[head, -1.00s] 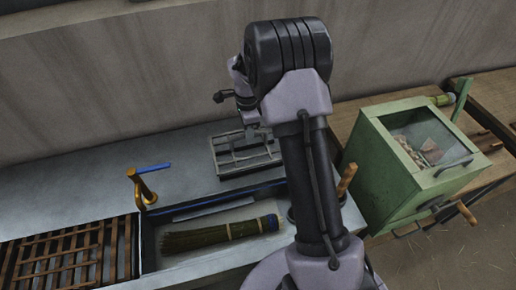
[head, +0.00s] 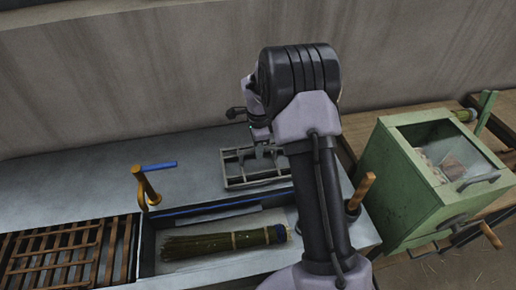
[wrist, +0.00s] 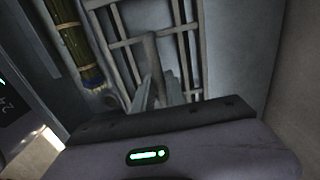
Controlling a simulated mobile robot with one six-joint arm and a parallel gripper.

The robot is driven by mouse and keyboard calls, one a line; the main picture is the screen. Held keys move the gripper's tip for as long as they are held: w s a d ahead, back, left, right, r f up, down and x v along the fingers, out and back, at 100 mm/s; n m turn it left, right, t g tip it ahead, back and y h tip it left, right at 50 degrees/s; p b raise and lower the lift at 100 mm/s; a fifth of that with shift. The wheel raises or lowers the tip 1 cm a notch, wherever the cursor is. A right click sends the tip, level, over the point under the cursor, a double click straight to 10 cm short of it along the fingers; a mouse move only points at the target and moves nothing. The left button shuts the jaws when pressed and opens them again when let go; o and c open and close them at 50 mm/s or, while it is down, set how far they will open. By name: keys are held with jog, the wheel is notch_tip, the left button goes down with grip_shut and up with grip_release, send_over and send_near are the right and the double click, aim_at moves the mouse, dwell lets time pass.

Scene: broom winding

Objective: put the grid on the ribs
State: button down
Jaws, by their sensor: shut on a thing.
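The grey grid (head: 232,169) is an open frame of bars at the back of the grey bench, behind the trough. My gripper (head: 262,153) is over it, partly hidden by my arm. In the wrist view my gripper (wrist: 158,88) is shut on a bar of the grid (wrist: 117,45). Whether the grid touches the bench top I cannot tell. I cannot make out the ribs for certain; the trough (head: 148,250) has a blue edge along its far side.
A tied broom bundle (head: 205,245) lies in the trough. A brown lattice (head: 62,262) covers its left part. A brass post (head: 145,186) and a blue strip (head: 159,165) are on the left. A green box (head: 405,205) stands right of my arm.

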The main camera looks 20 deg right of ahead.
dwell(0.4)
jog(key=c, duration=1.3)
grip_release()
notch_tip(320, 180, up, 25)
jog(key=p, duration=1.1)
jog(key=shift+f, duration=0.2)
